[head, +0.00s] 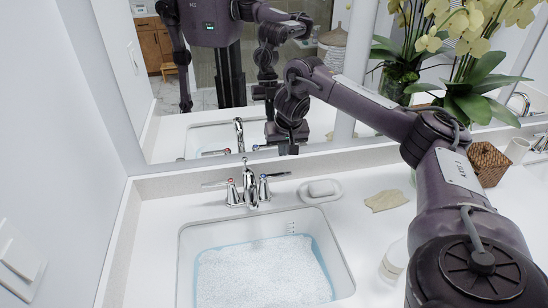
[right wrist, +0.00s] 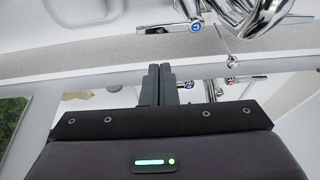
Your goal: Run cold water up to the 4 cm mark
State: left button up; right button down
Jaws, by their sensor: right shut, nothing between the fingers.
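The white sink basin (head: 186,262) holds water (head: 262,272) with a pale, speckled surface and bluish edges. A small marked scale (head: 291,228) shows on its back wall; I cannot read its figures. The chrome faucet (head: 250,190) stands behind the basin. Its cold handle (head: 265,183) has a blue mark and points right; the hot handle (head: 231,187) has a red mark and points left. I cannot make out a stream at the spout. My right gripper (head: 289,147) is shut and empty, above and behind the cold handle. The blue-marked handle (right wrist: 168,27) shows beyond its fingers (right wrist: 160,84).
A soap dish (head: 320,190) sits right of the faucet, with a folded cloth (head: 386,200) beyond it. A jar (head: 394,262) stands under my right arm. A wicker box (head: 487,163) and orchids are at right. The mirror (head: 215,120) rises close behind the faucet.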

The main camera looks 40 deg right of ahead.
jog(key=shift+m, duration=0.3)
jog(key=b+x, duration=0.5)
jog(key=x, duration=0.2)
jog(key=shift+s+d+f, duration=0.1)
jog(key=shift+s+f, duration=0.05)
jog(key=shift+f, duration=0.1)
jog(key=shift+p+x, duration=0.3)
jog(key=shift+x, duration=0.75)
jog(key=shift+d, duration=0.1)
